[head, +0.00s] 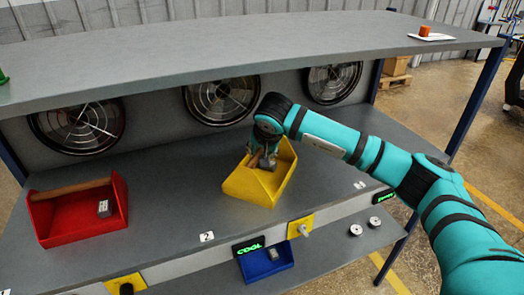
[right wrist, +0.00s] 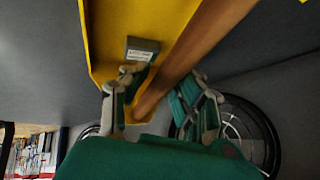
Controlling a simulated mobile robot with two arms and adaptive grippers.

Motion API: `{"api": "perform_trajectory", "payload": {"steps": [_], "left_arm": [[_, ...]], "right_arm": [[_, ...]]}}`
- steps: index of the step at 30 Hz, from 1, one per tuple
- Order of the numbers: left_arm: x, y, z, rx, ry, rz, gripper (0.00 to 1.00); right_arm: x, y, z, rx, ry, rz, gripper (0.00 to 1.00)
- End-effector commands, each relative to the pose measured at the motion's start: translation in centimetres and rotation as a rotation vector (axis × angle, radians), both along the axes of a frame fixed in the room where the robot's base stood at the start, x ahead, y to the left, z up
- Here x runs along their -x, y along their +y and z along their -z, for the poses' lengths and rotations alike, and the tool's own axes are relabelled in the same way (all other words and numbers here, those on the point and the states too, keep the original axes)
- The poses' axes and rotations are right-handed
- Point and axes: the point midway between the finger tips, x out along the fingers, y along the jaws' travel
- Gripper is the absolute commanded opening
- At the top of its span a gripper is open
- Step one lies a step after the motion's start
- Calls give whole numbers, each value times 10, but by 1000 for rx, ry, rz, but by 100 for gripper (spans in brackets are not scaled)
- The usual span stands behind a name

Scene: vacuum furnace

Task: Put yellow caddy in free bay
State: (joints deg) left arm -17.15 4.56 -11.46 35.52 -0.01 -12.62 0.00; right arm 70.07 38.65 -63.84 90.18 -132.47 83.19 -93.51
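The yellow caddy (head: 268,190) is at the middle of the grey furnace shelf, turned at an angle. I cannot tell whether it rests on the shelf or is slightly raised. My right gripper (head: 264,158) is at its wooden handle. In the right wrist view the gripper's fingers (right wrist: 160,90) lie on either side of the handle (right wrist: 195,62); whether they press on it is unclear. A small grey labelled block (right wrist: 142,48) is in the caddy. The shelf (head: 165,190) is bare between the red and yellow caddies, behind label 2 (head: 206,237). My left gripper is not in view.
A red caddy (head: 80,227) with a grey block stands at left. An upper shelf (head: 230,55) overhangs the back; fans (head: 222,98) line the rear wall. The shelf's right part is clear.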

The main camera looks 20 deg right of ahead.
Motion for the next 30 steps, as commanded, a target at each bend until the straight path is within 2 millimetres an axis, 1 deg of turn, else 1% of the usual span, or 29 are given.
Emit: {"api": "perform_trajectory", "payload": {"steps": [10, 14, 21, 25, 30], "left_arm": [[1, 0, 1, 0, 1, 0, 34], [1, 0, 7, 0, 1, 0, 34], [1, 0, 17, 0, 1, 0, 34], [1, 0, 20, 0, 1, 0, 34], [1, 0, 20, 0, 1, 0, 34]], "right_arm": [[1, 0, -3, 0, -1, 0, 34], [10, 1, -16, 1, -5, -1, 34], [31, 5, -49, 0, -4, -1, 34], [38, 6, -60, 1, -2, 0, 34], [41, 6, -64, 1, 1, 0, 34]]}}
